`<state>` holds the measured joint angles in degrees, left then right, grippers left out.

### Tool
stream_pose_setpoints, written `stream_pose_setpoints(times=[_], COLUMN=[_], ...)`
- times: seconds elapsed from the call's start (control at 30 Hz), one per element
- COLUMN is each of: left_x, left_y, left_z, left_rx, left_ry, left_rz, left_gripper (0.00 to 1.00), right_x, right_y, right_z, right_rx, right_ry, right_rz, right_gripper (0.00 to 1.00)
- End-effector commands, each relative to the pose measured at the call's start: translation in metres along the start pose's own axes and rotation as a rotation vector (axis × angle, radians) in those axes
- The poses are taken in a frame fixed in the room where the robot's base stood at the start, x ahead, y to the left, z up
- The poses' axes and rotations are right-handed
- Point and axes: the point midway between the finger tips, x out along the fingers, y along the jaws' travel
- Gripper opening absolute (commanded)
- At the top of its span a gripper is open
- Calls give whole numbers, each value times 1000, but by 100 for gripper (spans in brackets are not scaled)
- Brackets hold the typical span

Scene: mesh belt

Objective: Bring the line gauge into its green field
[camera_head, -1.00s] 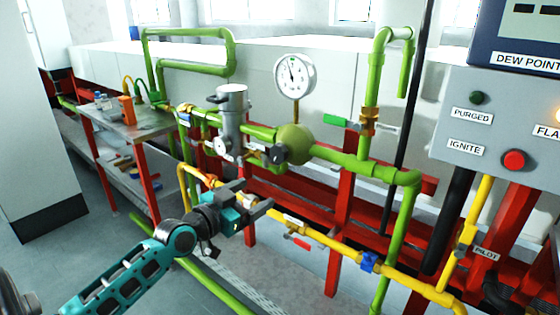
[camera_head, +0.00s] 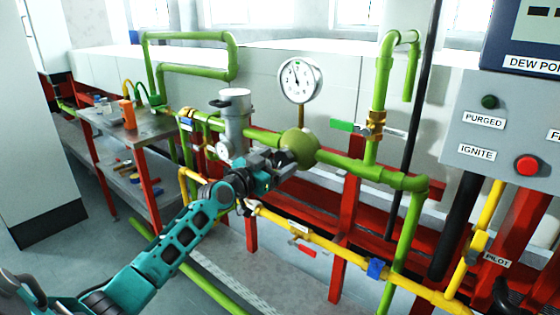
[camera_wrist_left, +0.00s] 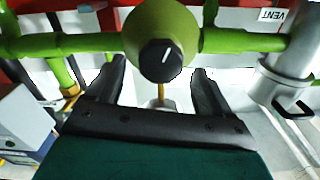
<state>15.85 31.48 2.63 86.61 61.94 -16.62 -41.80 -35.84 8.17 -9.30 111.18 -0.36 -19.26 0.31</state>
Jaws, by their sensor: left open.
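The line gauge (camera_head: 299,80) is a round white dial with a dark needle near the top; the needle's place relative to any green field is too small to tell. It stands on a brass stem above a round green regulator body (camera_head: 299,146) in the green pipe. The regulator's black knob (camera_wrist_left: 160,60) has a white mark and shows upright in the left wrist view. My left gripper (camera_head: 284,166) is open at the knob. In the left wrist view its two fingers (camera_wrist_left: 158,88) stand apart on either side below the knob, with nothing held. My right gripper is out of view.
A grey cylinder (camera_head: 234,118) stands left of the regulator. A green-handled valve (camera_head: 342,126) is to its right. A yellow pipe (camera_head: 330,251) with a red-handled valve runs below. A control box (camera_head: 505,130) with buttons is at the right.

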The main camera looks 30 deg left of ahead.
Motion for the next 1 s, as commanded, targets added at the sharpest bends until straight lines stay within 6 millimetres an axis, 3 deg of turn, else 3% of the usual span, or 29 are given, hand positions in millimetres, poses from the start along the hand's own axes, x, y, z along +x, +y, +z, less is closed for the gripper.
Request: stream_pose_setpoints(times=[0.2, 0.57, 1.0], left_x=[16, 19, 19], left_y=[0, 0, 0], left_z=[1, 0, 0], left_rx=[0, 0, 0], left_ry=[-1, -1, -1], left_rz=[0, 1, 0], left_gripper=[82, 81, 38], right_x=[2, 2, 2], right_y=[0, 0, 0], right_z=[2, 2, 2], right_rx=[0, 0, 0], right_ry=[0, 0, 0], right_rz=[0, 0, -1], right_gripper=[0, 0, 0])
